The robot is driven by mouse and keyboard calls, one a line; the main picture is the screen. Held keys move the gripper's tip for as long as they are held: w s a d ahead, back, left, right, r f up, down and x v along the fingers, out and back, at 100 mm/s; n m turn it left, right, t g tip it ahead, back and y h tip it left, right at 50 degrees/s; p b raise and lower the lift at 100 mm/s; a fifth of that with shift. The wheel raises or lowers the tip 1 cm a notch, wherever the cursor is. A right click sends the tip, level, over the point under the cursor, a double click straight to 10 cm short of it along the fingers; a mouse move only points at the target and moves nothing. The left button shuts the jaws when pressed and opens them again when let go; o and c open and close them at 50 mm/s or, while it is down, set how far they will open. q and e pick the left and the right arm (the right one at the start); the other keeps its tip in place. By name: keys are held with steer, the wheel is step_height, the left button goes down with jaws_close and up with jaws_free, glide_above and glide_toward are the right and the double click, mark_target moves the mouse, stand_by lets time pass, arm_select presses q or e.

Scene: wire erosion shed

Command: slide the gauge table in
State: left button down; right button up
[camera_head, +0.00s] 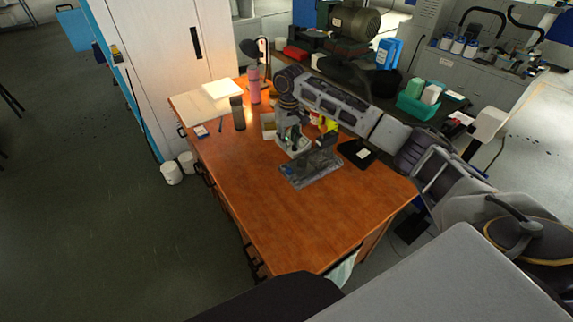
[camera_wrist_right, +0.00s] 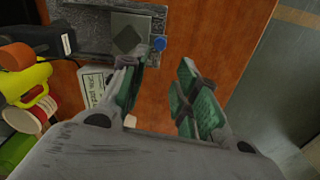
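The gauge, a grey metal device, stands on the wooden desk in the head view, with a flat base (camera_head: 314,172) and a dark upright part. In the right wrist view its grey surface (camera_wrist_right: 92,32) fills the top left, with a dark diamond-shaped plate (camera_wrist_right: 127,38) and a blue knob (camera_wrist_right: 159,44). I cannot tell which part slides. My right gripper (camera_head: 292,146) is beside the gauge on its far left side. In the wrist view its green-padded fingers (camera_wrist_right: 160,90) are apart, with only desk between them. My left gripper is not in view.
A yellow object (camera_wrist_right: 28,82) and a white label card (camera_wrist_right: 95,88) lie near the right gripper. A black pad (camera_head: 357,153) is right of the gauge. A dark cylinder (camera_head: 238,113) and pink bottle (camera_head: 254,85) stand behind. The desk's front (camera_head: 300,225) is clear.

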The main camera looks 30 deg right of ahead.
mark_target(289, 169)
step_height(289, 169, down, 12)
steer(key=shift+s+f, duration=0.1)
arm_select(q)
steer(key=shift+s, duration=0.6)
arm_select(e)
steer(key=shift+f, duration=0.75)
steer(key=shift+c, duration=0.4)
jaws_close()
